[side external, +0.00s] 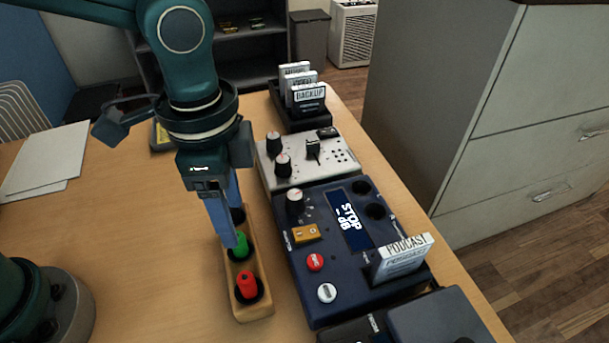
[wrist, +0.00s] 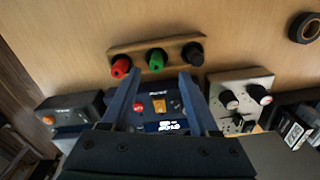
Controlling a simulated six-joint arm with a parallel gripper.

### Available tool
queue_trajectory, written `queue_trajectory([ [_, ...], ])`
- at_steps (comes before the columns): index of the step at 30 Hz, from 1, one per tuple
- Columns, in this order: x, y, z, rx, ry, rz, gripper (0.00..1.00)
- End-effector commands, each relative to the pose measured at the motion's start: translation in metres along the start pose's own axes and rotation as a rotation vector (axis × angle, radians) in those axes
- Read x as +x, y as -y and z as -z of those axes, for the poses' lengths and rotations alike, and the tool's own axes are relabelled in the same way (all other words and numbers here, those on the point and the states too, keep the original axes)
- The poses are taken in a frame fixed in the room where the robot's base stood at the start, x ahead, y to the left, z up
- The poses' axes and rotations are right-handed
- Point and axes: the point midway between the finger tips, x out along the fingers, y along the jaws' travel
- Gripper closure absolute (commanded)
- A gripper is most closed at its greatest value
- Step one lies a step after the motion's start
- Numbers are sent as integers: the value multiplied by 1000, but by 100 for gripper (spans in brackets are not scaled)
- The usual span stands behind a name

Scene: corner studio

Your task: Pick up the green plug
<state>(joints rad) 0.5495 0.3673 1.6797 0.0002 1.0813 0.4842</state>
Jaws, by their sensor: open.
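The green plug (side external: 241,246) sits upright in the middle of a wooden holder (side external: 253,309), between a red plug (side external: 247,286) and a black plug (side external: 238,214). The green plug also shows in the wrist view (wrist: 155,60), between the red plug (wrist: 121,67) and the black plug (wrist: 192,54). My gripper (side external: 229,236) is over the holder near the green plug, with its fingers pointing down. In the wrist view my gripper (wrist: 157,78) has its fingers apart and nothing between them. Whether a finger touches the green plug cannot be told.
Right of the holder stands a dark blue recorder (side external: 330,272) with a card marked PODCAST (side external: 402,258). Behind it are a white mixer (side external: 306,160) and a black rack of cards (side external: 301,117). Paper sheets (side external: 45,163) lie at left. The table (side external: 150,250) left of the holder is clear.

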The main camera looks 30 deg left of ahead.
Motion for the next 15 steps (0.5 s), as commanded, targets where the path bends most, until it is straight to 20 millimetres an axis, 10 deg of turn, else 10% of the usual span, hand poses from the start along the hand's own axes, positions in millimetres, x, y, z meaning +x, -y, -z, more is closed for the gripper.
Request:
queue_trajectory([
  [15,53,-6,-1,14,14,-7,39],
])
